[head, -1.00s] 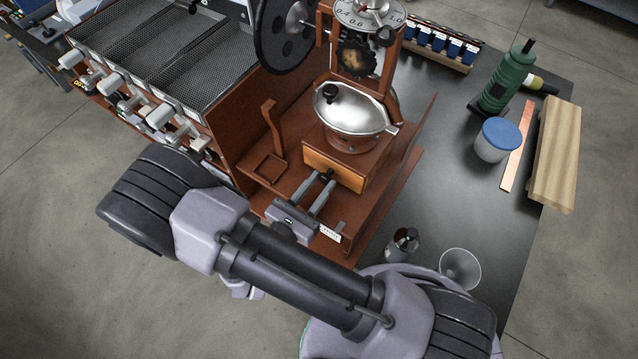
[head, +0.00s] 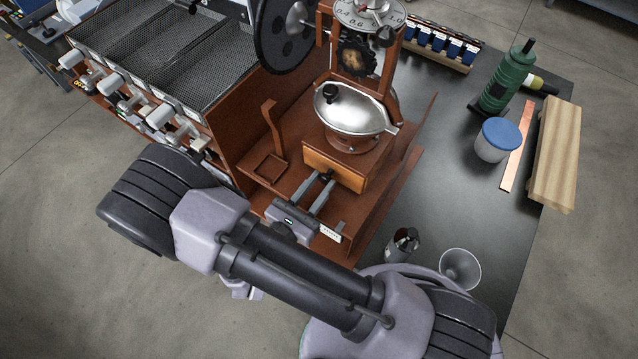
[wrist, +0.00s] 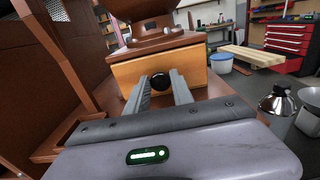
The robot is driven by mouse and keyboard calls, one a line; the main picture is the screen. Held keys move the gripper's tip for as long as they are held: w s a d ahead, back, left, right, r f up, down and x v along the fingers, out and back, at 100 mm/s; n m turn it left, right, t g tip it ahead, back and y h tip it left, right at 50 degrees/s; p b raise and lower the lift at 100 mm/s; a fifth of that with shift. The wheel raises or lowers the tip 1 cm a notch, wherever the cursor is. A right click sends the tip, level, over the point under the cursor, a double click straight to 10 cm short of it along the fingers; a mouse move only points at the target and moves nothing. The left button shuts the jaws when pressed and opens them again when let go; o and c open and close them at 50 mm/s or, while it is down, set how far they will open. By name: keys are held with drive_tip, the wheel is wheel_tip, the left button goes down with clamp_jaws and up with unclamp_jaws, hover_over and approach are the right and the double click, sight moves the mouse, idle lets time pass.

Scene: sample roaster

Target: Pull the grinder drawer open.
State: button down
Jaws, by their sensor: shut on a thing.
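The grinder (head: 347,140) has a silver bowl on a brown wooden body. Its drawer (head: 334,169) has a lighter wooden front, which faces my gripper, and looks closed. In the wrist view the drawer front (wrist: 190,71) fills the upper middle, with a round black knob (wrist: 161,81) on it. My gripper (head: 325,184) reaches the knob from the front. In the wrist view its two fingers (wrist: 160,86) stand on either side of the knob and are shut on it.
A brown stand post (head: 272,130) rises left of the grinder. A blue-lidded jar (head: 497,139), a copper strip (head: 518,148) and a wooden block (head: 557,155) lie to the right.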

idle(0.4)
drive_tip(key=p+v, duration=0.1)
drive_tip(key=v, duration=1)
drive_tip(key=c, duration=1.1)
unclamp_jaws()
drive_tip(key=shift+a, duration=0.1)
drive_tip(key=p+v, duration=0.2)
drive_tip(key=v, duration=1.5)
drive_tip(key=shift+p, duration=0.3)
